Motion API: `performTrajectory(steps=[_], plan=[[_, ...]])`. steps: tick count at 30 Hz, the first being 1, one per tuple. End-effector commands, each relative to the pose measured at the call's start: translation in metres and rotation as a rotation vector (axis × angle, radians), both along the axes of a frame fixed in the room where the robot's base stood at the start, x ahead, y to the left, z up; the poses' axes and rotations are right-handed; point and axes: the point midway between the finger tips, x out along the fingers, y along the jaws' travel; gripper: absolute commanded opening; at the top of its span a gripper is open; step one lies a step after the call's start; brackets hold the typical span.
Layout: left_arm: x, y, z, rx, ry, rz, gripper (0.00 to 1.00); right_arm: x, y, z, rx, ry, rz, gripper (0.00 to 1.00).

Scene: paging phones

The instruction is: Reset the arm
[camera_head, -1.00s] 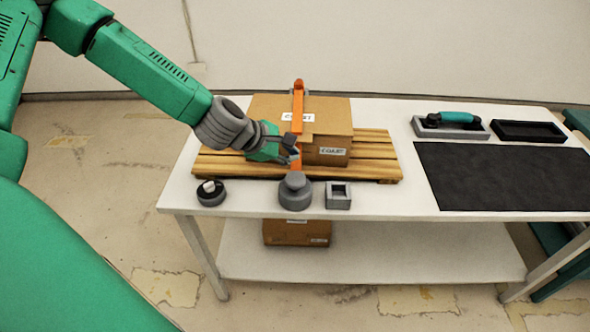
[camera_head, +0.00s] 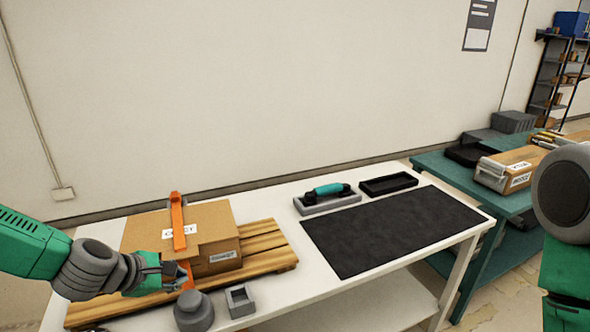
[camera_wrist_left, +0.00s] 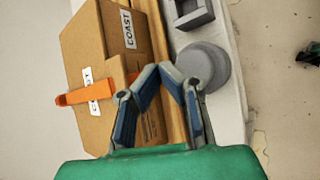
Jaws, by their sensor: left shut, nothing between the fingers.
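My left gripper (camera_head: 183,275) is low at the front side of a brown cardboard box (camera_head: 212,228), close to an orange strip (camera_head: 178,222) that runs over the box. Its fingertips meet and hold nothing; the left wrist view shows them (camera_wrist_left: 161,72) together above the wooden pallet's edge, beside a round grey knob (camera_wrist_left: 205,66). I cannot tell whether they touch the box or strip. My right arm shows at the right edge of the head view, but its gripper is out of the picture.
The box sits on a wooden pallet (camera_head: 262,264) on a white table (camera_head: 330,290). A small grey square holder (camera_head: 240,300), a black mat (camera_head: 385,228), a green-handled tool (camera_head: 327,190) in a grey tray and an empty black tray (camera_head: 388,184) share it. A teal table (camera_head: 437,165) stands at right.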

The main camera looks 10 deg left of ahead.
Motion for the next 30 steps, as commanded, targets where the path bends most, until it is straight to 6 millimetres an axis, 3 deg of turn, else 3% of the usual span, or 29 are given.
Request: performTrajectory(steps=[5, 10, 15, 21, 22, 24, 30], plan=[[-0.063, -0.031, -0.062, 0.257, 0.084, -0.321, 0.00, 0.000, 0.000, 0.000, 0.000, 0.000, 0.000, 0.40], [-0.163, -0.048, -0.126, 0.562, 0.169, -0.832, 0.00, 0.000, 0.000, 0.000, 0.000, 0.000, 0.000, 0.40], [-0.243, -0.043, -0.154, 0.743, 0.203, -1.280, 0.00, 0.000, 0.000, 0.000, 0.000, 0.000, 0.000, 0.40], [-0.312, -0.029, -0.165, 0.857, 0.202, -1.723, 0.00, 0.000, 0.000, 0.000, 0.000, 0.000, 0.000, 0.40], [-0.321, -0.027, -0.165, 0.868, 0.199, -1.787, 0.00, 0.000, 0.000, 0.000, 0.000, 0.000, 0.000, 0.40], [-0.313, -0.028, -0.187, 0.883, 0.184, -1.784, 0.00, 0.001, 0.000, -0.022, 0.000, -0.002, 0.000, 0.40], [-0.302, -0.033, -0.230, 0.912, 0.162, -1.801, 0.00, -0.001, 0.000, -0.068, 0.000, 0.001, 0.000, 0.40]])
